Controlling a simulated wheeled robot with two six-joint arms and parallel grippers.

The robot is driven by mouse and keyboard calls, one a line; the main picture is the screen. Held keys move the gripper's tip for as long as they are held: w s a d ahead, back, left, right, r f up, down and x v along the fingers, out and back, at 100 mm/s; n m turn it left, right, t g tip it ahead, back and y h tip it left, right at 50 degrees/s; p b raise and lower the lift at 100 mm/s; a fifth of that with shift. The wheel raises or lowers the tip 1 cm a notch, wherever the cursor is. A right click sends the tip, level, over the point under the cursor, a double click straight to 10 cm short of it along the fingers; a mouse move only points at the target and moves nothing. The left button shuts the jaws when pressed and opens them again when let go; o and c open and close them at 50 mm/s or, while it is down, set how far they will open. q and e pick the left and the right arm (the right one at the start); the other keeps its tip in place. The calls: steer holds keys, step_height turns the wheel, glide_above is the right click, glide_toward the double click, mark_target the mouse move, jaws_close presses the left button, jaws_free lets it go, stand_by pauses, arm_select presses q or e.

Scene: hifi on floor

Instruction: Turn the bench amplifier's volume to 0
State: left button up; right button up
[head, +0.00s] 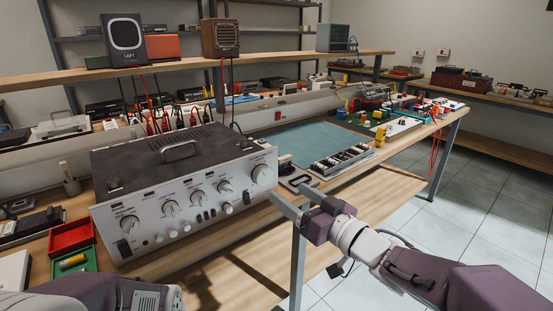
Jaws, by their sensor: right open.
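The bench amplifier (190,160) stands on the wooden bench at left centre, with a dark top, a carry handle and a silver front facing me. Several round knobs line its front. The largest knob (262,175) is at the right end; the lettering is too small to read, so I cannot tell which is volume or its setting. My right gripper (285,191) is open and empty, its fingers pointing left just in front of the amplifier's right end, close to the largest knob. I cannot tell if they touch it. My left arm shows at the bottom left; its gripper is out of view.
A red bin (71,238) and a green bin (75,262) sit left of the amplifier. A parts tray (342,160) and a blue-green mat (300,143) lie to its right. Speakers (124,38) stand on the shelf above. The floor at right (480,190) is clear.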

mark_target(266, 177)
steer(key=b+x, duration=0.1)
steer(key=x, duration=0.1)
steer(key=b+x, duration=0.1)
steer(key=x, duration=0.5)
steer(key=shift+f+b, duration=0.35)
steer(key=shift+b, duration=0.05)
steer(key=shift+w+a+r, duration=0.15)
steer(key=shift+w+a, duration=0.2)
steer(key=shift+w, duration=0.1)
steer(key=c, duration=1.4)
steer(key=shift+o, duration=0.2)
